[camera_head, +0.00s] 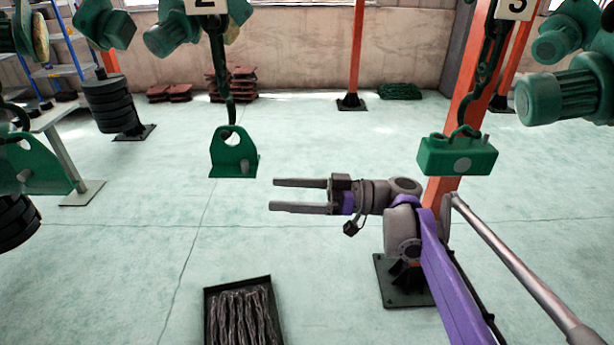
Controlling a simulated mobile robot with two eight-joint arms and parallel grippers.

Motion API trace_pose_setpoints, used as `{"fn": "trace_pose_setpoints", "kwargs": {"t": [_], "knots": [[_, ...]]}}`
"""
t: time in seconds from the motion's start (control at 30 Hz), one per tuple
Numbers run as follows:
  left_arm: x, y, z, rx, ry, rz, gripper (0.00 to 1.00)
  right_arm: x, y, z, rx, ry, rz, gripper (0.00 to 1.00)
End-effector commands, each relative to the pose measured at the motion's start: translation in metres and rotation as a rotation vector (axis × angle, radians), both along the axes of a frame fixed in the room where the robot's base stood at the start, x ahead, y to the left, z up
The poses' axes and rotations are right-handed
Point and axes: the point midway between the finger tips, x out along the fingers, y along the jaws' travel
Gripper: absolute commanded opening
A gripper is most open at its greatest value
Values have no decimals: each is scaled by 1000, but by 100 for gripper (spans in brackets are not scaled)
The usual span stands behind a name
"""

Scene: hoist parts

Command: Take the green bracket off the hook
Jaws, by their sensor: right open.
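A green bracket (233,158) with a round hole and a flat foot hangs from a dark hook (229,128) under the chain below the sign with 2. My right gripper (272,195) is open and empty, its two fingers pointing left. In the picture its fingertips are to the lower right of the bracket and apart from it. Another green bracket-like part (38,168) hangs at the left edge, partly cut off. My left gripper is not in view.
A green block (457,155) hangs from a hook below the sign with 3, above my right arm. An open black tray of chains (208,310) is on the floor in front. Orange posts (356,50) stand behind. Black stacked discs (112,103) are at left.

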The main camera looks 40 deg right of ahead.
Motion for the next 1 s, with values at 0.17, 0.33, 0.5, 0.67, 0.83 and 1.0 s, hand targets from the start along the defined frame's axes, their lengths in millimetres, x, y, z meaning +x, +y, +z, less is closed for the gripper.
{"fn": "trace_pose_setpoints", "kwargs": {"t": [0.17,0.33,0.5,0.67,0.83,1.0], "knots": [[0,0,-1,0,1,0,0,-7,-38,32,14,-222,-37,100],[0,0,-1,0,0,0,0,-6,-38,39,15,-264,-42,100],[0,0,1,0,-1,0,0,4,-24,43,16,-262,-40,100],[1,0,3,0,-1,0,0,16,-9,48,16,-260,-40,100],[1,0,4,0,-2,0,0,28,7,53,16,-260,-39,100],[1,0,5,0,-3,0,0,40,22,58,16,-259,-40,100]]}}
